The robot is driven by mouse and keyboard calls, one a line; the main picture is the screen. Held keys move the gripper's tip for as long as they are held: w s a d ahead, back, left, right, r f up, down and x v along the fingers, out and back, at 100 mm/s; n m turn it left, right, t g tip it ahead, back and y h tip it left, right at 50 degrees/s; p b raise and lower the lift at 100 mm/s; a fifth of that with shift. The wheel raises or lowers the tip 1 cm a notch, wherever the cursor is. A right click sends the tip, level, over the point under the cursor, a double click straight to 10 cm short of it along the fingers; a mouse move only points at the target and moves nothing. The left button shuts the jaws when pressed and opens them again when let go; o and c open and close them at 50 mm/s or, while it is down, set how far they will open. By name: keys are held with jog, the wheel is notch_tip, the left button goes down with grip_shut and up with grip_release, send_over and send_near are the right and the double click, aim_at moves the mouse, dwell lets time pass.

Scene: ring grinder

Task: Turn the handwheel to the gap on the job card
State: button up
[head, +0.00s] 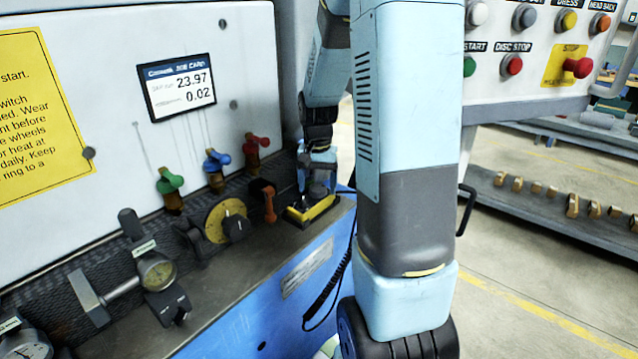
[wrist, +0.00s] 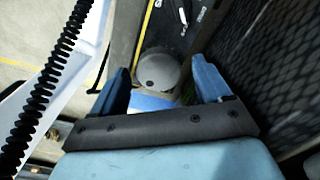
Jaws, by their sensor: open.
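The job card (head: 180,85) is a small screen on the white panel in the head view. It reads 23.97 on its upper line and 0.02 on its lower line. A round yellow dial with a dark centre knob (head: 227,220) stands at the ledge below; it looks like the handwheel, but I cannot be sure. My gripper (head: 318,180) is to its right, apart from it, pointing down over a yellow and black item (head: 312,209). In the wrist view its blue fingers (wrist: 162,82) are spread, with a grey rounded object (wrist: 158,68) showing between them. Contact is unclear.
Green (head: 170,182), blue (head: 216,160) and red (head: 257,142) levers stand above the ledge. An orange lever (head: 268,195) sits between the dial and my gripper. A dial gauge (head: 158,273) is at the left. A coiled black cord (head: 335,285) hangs at the ledge's right end.

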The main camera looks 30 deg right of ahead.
aim_at(318, 187)
jog(key=c, duration=1)
jog(key=shift+c, duration=0.2)
jog(key=shift+n, duration=0.5)
jog(key=o, duration=1)
jog(key=shift+o, duration=0.2)
notch_tip(318, 187, up, 14)
jog(key=shift+f, duration=0.1)
